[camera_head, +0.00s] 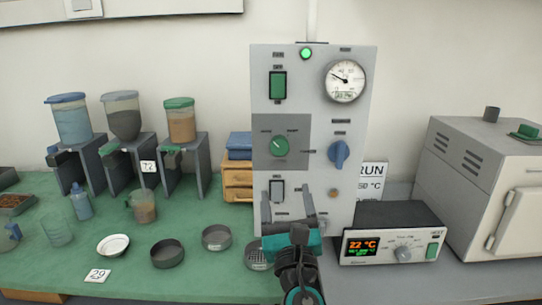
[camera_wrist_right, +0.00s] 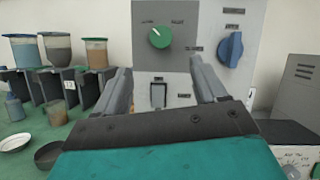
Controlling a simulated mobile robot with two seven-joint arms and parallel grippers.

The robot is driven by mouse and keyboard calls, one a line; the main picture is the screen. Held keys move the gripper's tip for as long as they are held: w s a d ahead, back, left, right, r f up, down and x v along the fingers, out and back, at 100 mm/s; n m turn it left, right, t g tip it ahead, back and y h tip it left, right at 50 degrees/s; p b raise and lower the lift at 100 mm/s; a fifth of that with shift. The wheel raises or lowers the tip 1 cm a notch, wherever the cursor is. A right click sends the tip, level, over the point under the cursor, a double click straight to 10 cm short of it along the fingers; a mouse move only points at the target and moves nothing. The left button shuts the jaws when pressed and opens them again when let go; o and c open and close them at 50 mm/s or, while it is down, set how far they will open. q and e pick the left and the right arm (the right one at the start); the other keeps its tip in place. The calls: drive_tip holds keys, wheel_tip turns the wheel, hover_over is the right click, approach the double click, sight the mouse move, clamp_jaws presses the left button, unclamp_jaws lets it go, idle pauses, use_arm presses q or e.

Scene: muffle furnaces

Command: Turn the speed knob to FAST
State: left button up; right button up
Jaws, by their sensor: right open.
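A grey upright control panel (camera_head: 312,190) carries a green round knob (camera_head: 280,146) on a darker grey square and a blue knob (camera_head: 339,153) to its right. The labels are too small to read, so I cannot tell which is the speed knob. The green knob's white pointer line tilts to the upper left; in the right wrist view the green knob (camera_wrist_right: 160,37) and blue knob (camera_wrist_right: 231,49) both show. My right gripper (camera_head: 287,204) is open and empty in front of the panel's lower part, below both knobs. It frames a rocker switch (camera_wrist_right: 158,95). My left gripper is out of view.
A round gauge (camera_head: 345,81), a green switch (camera_head: 278,86) and a lit green lamp (camera_head: 306,53) sit higher on the panel. A display box (camera_head: 391,235) and a furnace (camera_head: 480,180) stand right. Hoppers (camera_head: 124,125) and dishes (camera_head: 168,253) stand left.

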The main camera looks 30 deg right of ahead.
sight(280, 148)
drive_tip(key=p+x, duration=0.1)
drive_tip(key=x, duration=1.2)
drive_tip(key=shift+p, duration=0.4)
drive_tip(key=shift+s, duration=0.1)
drive_tip(key=c, duration=1.1)
